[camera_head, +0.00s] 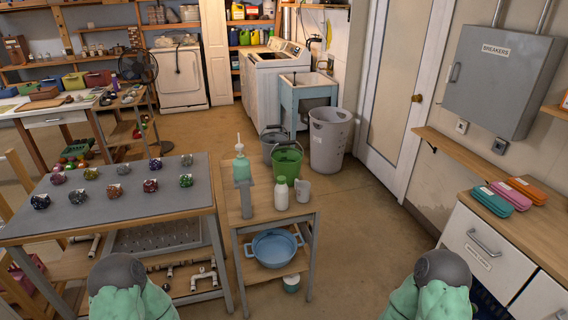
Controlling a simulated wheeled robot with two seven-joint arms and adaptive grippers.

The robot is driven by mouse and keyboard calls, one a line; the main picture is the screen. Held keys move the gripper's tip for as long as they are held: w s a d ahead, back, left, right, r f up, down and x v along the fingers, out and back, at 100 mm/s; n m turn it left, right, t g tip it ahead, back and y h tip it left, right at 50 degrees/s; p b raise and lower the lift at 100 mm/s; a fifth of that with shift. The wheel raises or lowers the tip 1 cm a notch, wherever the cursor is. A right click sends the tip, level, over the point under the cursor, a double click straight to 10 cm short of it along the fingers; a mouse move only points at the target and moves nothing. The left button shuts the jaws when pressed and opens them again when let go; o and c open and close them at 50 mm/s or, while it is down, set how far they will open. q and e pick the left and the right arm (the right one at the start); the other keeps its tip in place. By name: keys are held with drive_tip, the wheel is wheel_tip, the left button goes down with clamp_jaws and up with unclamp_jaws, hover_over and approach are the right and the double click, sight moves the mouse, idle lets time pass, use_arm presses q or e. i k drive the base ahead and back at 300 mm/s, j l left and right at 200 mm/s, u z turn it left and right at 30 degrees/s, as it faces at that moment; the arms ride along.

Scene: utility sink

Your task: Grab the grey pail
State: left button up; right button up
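The grey pail (268,147) stands on the floor in front of the utility sink (307,92). A green bucket (287,163) stands in front of it and hides part of it. A taller light-grey bin (329,146) with handle holes stands to the right of both. Only rounded green and dark-grey parts of my two arms show, at the bottom left and bottom right. Neither gripper is in view.
A small wooden table (261,208) in front of the pails holds a green pump bottle (241,166), a white bottle (281,195) and a cup (303,190). A blue basin (275,249) sits on its shelf. Open floor lies right of it, before a drawer cabinet (500,245).

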sight(269, 140)
drive_tip(key=i+l+z, duration=0.15)
drive_tip(key=z, duration=0.85)
drive_tip(key=i, duration=0.8)
drive_tip(key=i+l+u, duration=0.15)
drive_tip(key=i, duration=0.6)
drive_tip(key=i+l, duration=0.1)
drive_tip(key=i, duration=0.7)
drive_tip(key=i+j+u, duration=0.1)
drive_tip(key=i+u, duration=0.35)
drive_tip(key=i, duration=1.65)
drive_tip(key=i+u, duration=0.15)
drive_tip(key=u, duration=0.25)
drive_tip(key=i+u, duration=0.1)
drive_tip(key=u, duration=0.25)
drive_tip(key=i+l+u, duration=0.1)
drive_tip(key=u, duration=0.3)
drive_tip(key=i+l+u, duration=0.1)
drive_tip(key=u, duration=0.3)
